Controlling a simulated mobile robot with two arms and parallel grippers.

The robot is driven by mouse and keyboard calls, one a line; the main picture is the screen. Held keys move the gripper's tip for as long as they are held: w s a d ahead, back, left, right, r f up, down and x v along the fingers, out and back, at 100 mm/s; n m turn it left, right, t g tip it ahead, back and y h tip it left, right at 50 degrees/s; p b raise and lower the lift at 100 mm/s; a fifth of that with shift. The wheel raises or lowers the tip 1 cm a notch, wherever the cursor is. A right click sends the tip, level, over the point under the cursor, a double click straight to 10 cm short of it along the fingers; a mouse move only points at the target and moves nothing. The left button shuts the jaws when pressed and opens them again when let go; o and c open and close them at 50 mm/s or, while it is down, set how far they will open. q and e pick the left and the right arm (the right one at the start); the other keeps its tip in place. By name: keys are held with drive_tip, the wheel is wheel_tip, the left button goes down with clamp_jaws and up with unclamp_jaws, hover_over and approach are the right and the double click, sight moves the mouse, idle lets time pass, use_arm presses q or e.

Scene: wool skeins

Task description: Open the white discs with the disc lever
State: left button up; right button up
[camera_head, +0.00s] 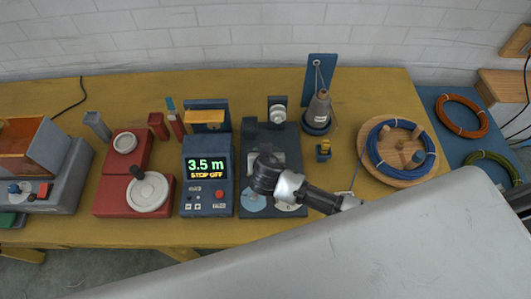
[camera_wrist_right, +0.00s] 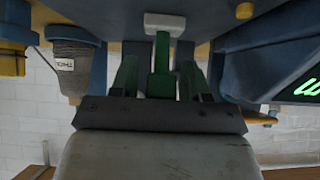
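My right gripper (camera_head: 264,172) is over the dark blue device (camera_head: 287,138) in the middle of the table. In the right wrist view, which is upside down, its two fingers (camera_wrist_right: 160,80) stand apart on either side of a lever with a green grip (camera_wrist_right: 160,83). Narrow gaps show beside the grip. In the head view my gripper hides the lever. A white round disc (camera_head: 278,114) stands in the device's rear bracket; pale round shapes (camera_head: 253,202) lie at its front. My left gripper is out of view.
A display box (camera_head: 207,170) reading "3.5 m" and "STOP OFF" stands close left. Beyond it is a red machine with a crank wheel (camera_head: 148,192). To the right are a grey yarn cone (camera_head: 319,108) and a wooden reel (camera_head: 374,179) wound with blue yarn.

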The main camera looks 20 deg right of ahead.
drive_tip(key=shift+o, duration=0.4)
drive_tip(key=shift+s+a+r, duration=0.1)
drive_tip(key=shift+s+r, duration=0.05)
drive_tip(key=shift+s, duration=0.05)
drive_tip(key=v, duration=1)
drive_tip(key=shift+b, duration=0.45)
drive_tip(key=shift+s, duration=0.15)
